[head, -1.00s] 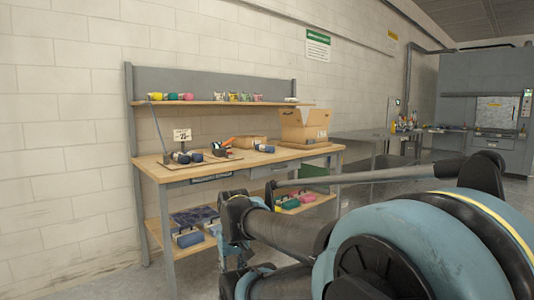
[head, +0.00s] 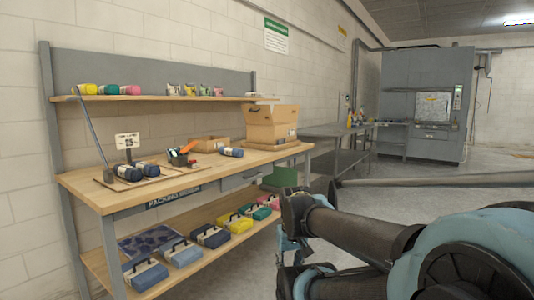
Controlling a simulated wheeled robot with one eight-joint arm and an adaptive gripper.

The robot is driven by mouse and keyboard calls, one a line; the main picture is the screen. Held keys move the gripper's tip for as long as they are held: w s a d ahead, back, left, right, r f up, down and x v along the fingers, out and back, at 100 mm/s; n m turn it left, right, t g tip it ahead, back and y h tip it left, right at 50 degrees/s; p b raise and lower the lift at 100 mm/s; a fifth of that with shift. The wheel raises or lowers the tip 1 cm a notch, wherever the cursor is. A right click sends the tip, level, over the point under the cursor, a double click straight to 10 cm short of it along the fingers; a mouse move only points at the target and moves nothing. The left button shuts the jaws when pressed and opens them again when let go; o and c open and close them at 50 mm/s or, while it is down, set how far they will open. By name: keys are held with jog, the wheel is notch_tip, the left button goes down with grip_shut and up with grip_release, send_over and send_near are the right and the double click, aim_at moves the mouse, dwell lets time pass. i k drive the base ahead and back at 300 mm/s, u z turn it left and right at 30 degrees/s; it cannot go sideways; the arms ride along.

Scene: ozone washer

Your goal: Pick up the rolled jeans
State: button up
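Dark blue rolls that look like rolled jeans lie on the wooden workbench (head: 215,178). Two lie close together at the left, a near roll (head: 128,173) and one just behind it (head: 147,167). A third blue roll (head: 232,152) lies farther right, near the cardboard box. Which one the task means is not clear. My arm reaches in from the right. The end of it, with my gripper (head: 286,247), hangs in front of the bench, below the tabletop and apart from the rolls. Its fingers are too small and partly hidden to tell whether they are open.
An open cardboard box (head: 271,125) stands at the bench's right end. Coloured rolls line the upper shelf (head: 150,98); several cases fill the lower shelf (head: 178,287).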

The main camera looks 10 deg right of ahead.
aim_at(232, 152)
jog(key=z, duration=0.1)
jog(key=i, duration=1.3)
jog(key=u, duration=0.25)
